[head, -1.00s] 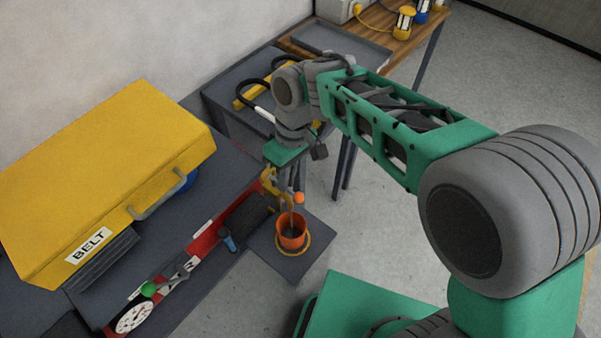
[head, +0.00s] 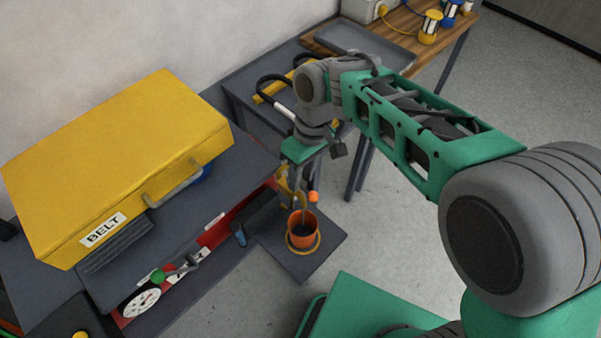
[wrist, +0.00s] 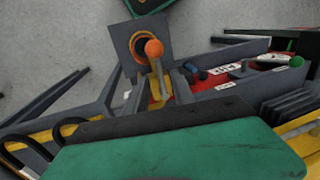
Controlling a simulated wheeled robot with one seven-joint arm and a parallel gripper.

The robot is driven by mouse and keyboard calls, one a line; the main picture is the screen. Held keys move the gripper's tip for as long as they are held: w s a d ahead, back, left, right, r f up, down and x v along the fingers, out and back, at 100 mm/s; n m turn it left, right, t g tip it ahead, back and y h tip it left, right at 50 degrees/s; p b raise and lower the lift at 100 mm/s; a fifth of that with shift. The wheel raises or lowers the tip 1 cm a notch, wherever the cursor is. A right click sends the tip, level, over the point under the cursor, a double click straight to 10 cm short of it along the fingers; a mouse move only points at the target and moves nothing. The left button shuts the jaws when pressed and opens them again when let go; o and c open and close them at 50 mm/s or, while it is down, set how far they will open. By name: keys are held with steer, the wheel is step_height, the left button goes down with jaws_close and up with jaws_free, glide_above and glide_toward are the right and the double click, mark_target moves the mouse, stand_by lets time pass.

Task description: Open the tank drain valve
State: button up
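The drain valve's lever, with an orange ball knob (head: 313,197), stands just above an orange cup (head: 291,231) in the head view. In the wrist view the orange knob (wrist: 153,48) is at the upper centre, on a pale stem with a yellow part (wrist: 157,92) below it. My gripper (head: 303,186) points down at the valve, close behind the knob. In the wrist view the two grey fingers of my gripper (wrist: 158,86) are apart, with the stem and yellow part between them in the picture. Contact is not clear. The valve body is mostly hidden in the head view.
The cup stands on a grey plate (head: 327,247) inside a yellow ring. A yellow case marked BELT (head: 120,165) is at left. A green-knobbed lever (head: 158,276) and a white dial (head: 141,302) are at lower left. Floor is clear right of the plate.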

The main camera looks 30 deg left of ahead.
step_height(320, 180, up, 8)
steer(key=w, duration=0.1)
steer(key=shift+w+d+f, duration=0.15)
steer(key=shift+w+d, duration=0.05)
steer(key=shift+d, duration=0.1)
